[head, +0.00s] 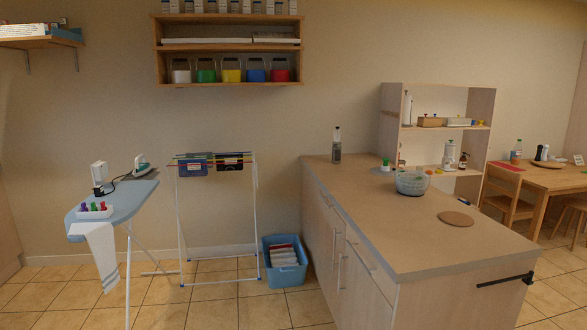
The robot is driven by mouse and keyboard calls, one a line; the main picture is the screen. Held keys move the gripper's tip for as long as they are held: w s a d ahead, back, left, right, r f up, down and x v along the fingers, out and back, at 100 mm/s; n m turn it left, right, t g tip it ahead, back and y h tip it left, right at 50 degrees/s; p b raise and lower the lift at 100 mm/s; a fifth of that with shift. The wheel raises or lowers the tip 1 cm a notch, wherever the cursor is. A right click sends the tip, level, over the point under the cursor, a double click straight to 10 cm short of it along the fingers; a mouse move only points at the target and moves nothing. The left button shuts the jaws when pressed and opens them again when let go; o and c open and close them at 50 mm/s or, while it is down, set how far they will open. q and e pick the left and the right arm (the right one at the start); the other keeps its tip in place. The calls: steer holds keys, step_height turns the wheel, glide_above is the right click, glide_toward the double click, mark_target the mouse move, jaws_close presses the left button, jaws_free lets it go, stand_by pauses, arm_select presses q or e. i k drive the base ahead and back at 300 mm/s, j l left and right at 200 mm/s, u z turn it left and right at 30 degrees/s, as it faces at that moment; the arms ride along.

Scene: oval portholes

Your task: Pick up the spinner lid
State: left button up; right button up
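A flat grey disc (378,171) with a green upright piece (385,162) on or just behind it lies on the far part of the wooden counter. It looks like the spinner lid, but it is too small to be certain. A clear, ribbed bowl (412,185) stands in front of it to the right, with small orange and pale round things at its rim or behind it. Neither of my grippers shows in the head view.
The counter (365,205) also holds a tall grinder-like bottle (337,146) and a flat brown round board (455,218). A black bar (505,281) sticks out from its near end. Left are a blue bin (284,270), drying rack and ironing board (130,195). Tiled floor is open in front.

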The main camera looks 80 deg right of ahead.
mark_target(383, 171)
steer(key=z, duration=3.4)
steer(key=i+l+z, duration=0.2)
steer(key=i+z, duration=0.15)
steer(key=i+l+z, duration=0.1)
steer(key=i+z, duration=0.3)
steer(key=i+l+z, duration=0.3)
steer(key=i+z, duration=0.15)
steer(key=i, duration=0.2)
steer(key=i+z, duration=0.45)
steer(key=i, duration=0.2)
steer(key=i+j+z, duration=0.1)
steer(key=i+z, duration=0.35)
steer(key=i, duration=0.2)
steer(key=i+u, duration=0.2)
steer(key=i, duration=0.25)
steer(key=i+u, duration=0.25)
steer(key=i, duration=0.2)
steer(key=i+l+u, duration=0.2)
steer(key=i, duration=0.25)
steer(key=i+l+u, duration=0.2)
steer(key=i, duration=0.25)
steer(key=i+j+u, duration=0.25)
steer(key=u, duration=0.25)
steer(key=i+j+u, duration=0.1)
steer(key=i+u, duration=0.7)
steer(key=u, duration=0.15)
steer(key=i+l+u, duration=0.15)
steer(key=i+u, duration=0.3)
steer(key=k, duration=0.1)
